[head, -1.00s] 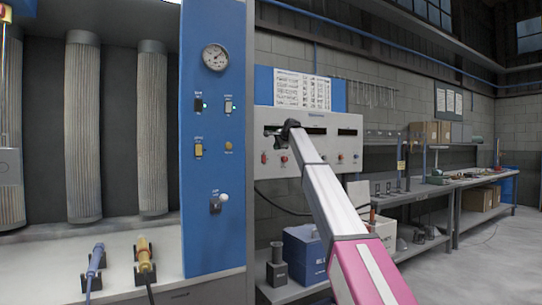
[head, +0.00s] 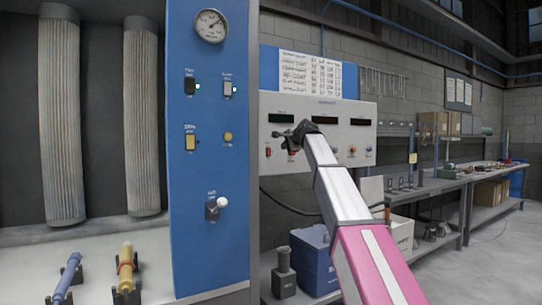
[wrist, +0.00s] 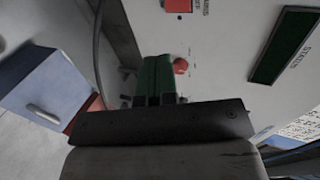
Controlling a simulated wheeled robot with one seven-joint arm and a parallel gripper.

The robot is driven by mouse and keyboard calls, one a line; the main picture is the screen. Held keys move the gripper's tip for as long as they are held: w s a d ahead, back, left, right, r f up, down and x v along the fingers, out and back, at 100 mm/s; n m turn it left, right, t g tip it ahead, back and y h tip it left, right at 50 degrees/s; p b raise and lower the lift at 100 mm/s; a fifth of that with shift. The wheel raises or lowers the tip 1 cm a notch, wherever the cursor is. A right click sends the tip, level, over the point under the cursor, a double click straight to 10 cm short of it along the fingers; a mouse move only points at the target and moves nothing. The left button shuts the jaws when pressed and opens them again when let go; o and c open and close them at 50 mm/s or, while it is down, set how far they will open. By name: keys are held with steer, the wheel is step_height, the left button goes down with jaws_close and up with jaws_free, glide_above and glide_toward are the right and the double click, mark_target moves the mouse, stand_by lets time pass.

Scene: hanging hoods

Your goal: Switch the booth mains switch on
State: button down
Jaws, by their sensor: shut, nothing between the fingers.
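A blue booth panel (head: 211,165) stands left of centre in the head view. The labels are too small to tell which is the booth mains switch. My gripper (head: 279,135) is shut and empty, right of the blue panel, in front of a white control box (head: 340,112). In the wrist view its green fingers (wrist: 156,68) are together near a red knob (wrist: 180,66) on that box.
A gauge (head: 210,26) sits atop the blue panel. Tall pleated filters (head: 142,110) hang at left, above holders with a blue tool (head: 68,275) and a yellow tool (head: 126,265). A blue bin (head: 312,260) stands below the box. Benches line the right; floor there is clear.

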mark_target(269, 152)
steer(key=shift+w, duration=0.1)
steer(key=x, duration=0.9)
steer(key=r+x, duration=0.1)
steer(key=x, duration=0.3)
steer(key=shift+w+a+f, duration=0.15)
steer(key=shift+w+a, duration=0.25)
steer(key=shift+w, duration=0.1)
steer(key=shift+w+a+f, duration=0.1)
steer(key=shift+w+a, duration=0.05)
steer(key=shift+w+r, duration=0.1)
steer(key=shift+r, duration=0.85)
